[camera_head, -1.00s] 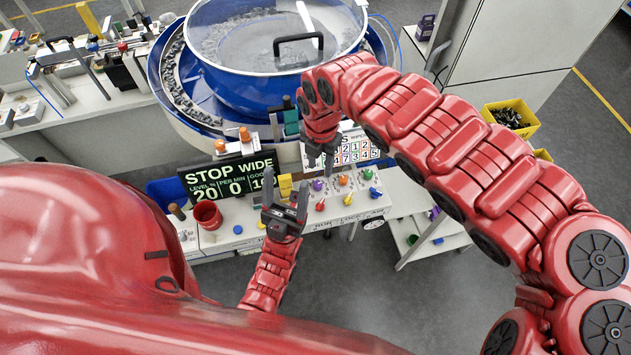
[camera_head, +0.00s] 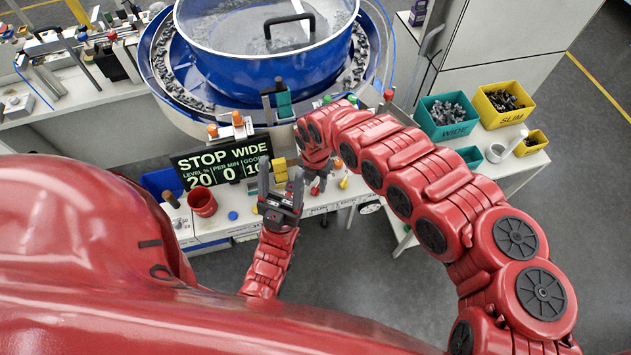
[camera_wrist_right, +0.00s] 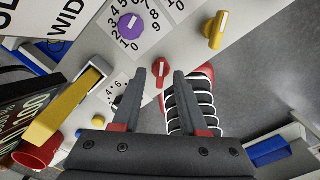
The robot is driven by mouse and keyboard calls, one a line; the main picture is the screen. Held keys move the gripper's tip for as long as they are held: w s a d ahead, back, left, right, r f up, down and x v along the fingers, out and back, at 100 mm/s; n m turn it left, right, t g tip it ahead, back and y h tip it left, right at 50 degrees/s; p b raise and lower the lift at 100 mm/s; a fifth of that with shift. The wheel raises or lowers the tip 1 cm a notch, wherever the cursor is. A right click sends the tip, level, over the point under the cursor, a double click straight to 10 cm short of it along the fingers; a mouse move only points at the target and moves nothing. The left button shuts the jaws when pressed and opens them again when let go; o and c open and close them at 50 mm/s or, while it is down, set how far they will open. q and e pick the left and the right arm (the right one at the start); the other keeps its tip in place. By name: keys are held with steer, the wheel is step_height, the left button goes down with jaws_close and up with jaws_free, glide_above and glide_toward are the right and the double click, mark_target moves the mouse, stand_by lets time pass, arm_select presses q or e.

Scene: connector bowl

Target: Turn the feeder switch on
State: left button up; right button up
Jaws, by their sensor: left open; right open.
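In the right wrist view a red knob (camera_wrist_right: 161,71) stands on the white control panel (camera_wrist_right: 183,58), just beyond my right fingertips. A purple dial (camera_wrist_right: 131,27) on a numbered scale and a yellow knob (camera_wrist_right: 215,30) flank it. I cannot read which one is the feeder switch. My right gripper (camera_wrist_right: 159,72) is open, its fingers pointing at the red knob without visibly holding it. In the head view my right gripper (camera_head: 318,189) is low over the panel and hides part of it. My left gripper (camera_head: 280,172) is open and empty, just left of it.
The display (camera_head: 225,165) reads STOP WIDE, level 20, per min 0. A blue bowl feeder (camera_head: 250,75) stands behind the panel. A red cup (camera_head: 203,203) is left. A green bin (camera_head: 428,108) and yellow bin (camera_head: 483,107) of parts stand right.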

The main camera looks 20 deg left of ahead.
steer(key=shift+f, duration=0.3)
steer(key=shift+s+f, duration=0.1)
jaws_close()
